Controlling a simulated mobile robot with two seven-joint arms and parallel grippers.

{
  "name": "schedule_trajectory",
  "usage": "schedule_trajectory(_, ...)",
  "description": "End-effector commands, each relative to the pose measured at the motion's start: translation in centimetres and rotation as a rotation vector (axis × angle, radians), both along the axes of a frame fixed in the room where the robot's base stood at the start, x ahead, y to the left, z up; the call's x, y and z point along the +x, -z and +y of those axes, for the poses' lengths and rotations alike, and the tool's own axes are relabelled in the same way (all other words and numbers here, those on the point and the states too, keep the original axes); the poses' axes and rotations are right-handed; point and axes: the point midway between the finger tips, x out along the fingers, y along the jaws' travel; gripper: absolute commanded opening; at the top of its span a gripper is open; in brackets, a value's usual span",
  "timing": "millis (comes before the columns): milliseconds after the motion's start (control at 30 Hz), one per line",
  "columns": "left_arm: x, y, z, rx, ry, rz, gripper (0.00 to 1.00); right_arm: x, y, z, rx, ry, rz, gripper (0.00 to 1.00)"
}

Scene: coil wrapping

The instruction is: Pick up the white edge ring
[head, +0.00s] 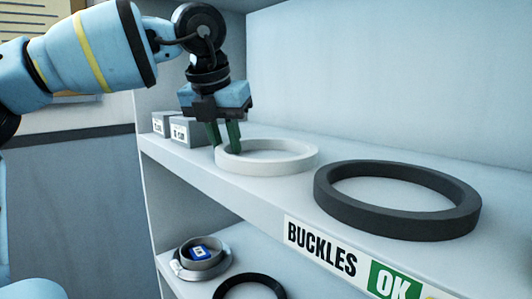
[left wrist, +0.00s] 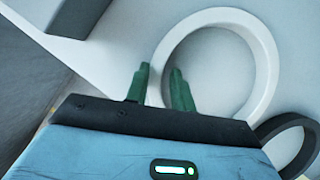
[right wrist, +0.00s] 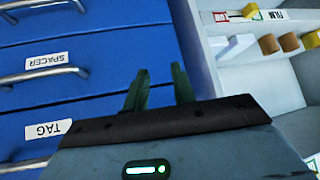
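The white edge ring (head: 290,158) lies flat on the upper shelf, left of a dark ring. My left gripper (head: 224,136) is above its left side, fingers pointing down. In the left wrist view the white ring (left wrist: 262,60) shows with one finger outside its wall and one inside, so the left gripper (left wrist: 160,72) straddles the wall. The fingers look apart, and contact with the ring cannot be made out. My right gripper (right wrist: 160,76) is open and empty in front of blue drawers; it is not in the head view.
A dark ring (head: 445,222) lies right of the white ring. Small grey boxes (head: 188,131) stand behind the left gripper. The shelf edge bears a BUCKLES label (head: 320,249). The lower shelf holds a grey round part (head: 190,270) and a black ring (head: 225,290).

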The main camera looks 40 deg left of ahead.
Motion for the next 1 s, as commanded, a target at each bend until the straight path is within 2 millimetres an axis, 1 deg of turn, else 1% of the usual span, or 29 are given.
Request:
schedule_trajectory(33, 0.0, 0.0, 0.0, 0.000, 0.000, 0.000, 0.17, -0.1, 0.0, 0.0, 0.000, 0.000, 0.002, 0.26)
schedule_trajectory(167, 0.0, 0.0, 0.0, 0.000, 0.000, 0.000, 0.00, -0.1, 0.1, 0.0, 0.000, 0.001, 0.002, 0.26)
schedule_trajectory(667, 0.0, -0.3, 0.0, 0.000, -0.001, -0.001, 0.00, -0.1, 0.1, 0.2, 0.006, 0.009, 0.005, 0.26)
schedule_trajectory(867, 0.1, -1.6, 0.0, 0.001, -0.003, 0.000, 0.00, -0.5, 0.6, 0.2, 0.006, 0.008, 0.016, 0.26)
schedule_trajectory(1000, 0.1, -3.1, 0.0, 0.001, -0.003, 0.000, 0.00, -0.9, 1.1, 0.2, 0.005, 0.006, 0.025, 0.26)
